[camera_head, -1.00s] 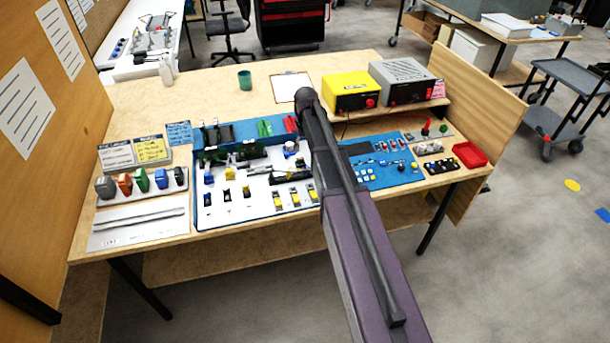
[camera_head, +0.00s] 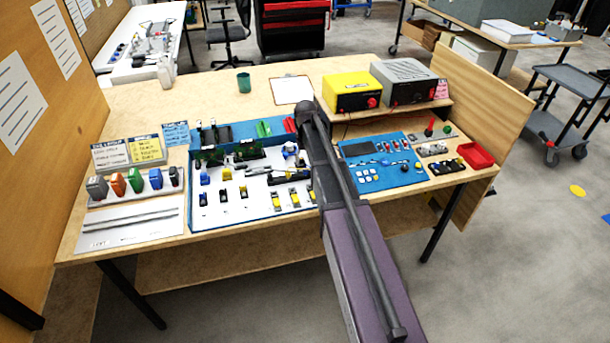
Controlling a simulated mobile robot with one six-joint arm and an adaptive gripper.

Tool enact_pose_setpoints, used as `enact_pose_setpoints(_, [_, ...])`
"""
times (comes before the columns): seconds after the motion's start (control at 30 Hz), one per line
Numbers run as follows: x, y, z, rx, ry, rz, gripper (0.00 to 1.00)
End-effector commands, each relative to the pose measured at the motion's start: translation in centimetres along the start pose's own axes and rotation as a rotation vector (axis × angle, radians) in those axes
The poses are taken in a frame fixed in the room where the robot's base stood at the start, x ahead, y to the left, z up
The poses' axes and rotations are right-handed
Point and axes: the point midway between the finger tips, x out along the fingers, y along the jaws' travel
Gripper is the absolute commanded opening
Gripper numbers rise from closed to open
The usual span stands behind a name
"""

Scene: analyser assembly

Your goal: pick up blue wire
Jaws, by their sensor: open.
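A row of coloured spool-like items stands at the left front of the wooden table. The blue one (camera_head: 155,178), which looks like the blue wire, stands between a green one (camera_head: 135,180) and a dark one at the right end. The items are small, and I cannot make out the wire strands. My dark and purple arm reaches up from the bottom over the middle of the table, well to the right of the blue one. I cannot make out my gripper at its end, so its fingers and anything near them are hidden.
A blue-edged tray (camera_head: 250,212) with several small parts lies mid-table, partly behind my arm. A blue panel (camera_head: 400,181), a red bin (camera_head: 476,155), and yellow (camera_head: 352,92) and grey (camera_head: 404,80) boxes stand to the right. A wooden wall (camera_head: 75,130) rises at left.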

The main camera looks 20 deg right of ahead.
Motion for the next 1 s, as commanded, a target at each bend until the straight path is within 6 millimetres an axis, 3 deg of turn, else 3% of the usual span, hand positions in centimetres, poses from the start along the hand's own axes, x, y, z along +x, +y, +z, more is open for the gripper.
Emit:
enact_pose_setpoints(0.47, [0.4,0.0,-0.1,0.000,0.000,0.000,0.66])
enact_pose_setpoints(1.0, [4.3,-0.1,-0.5,0.000,0.000,0.000,0.66])
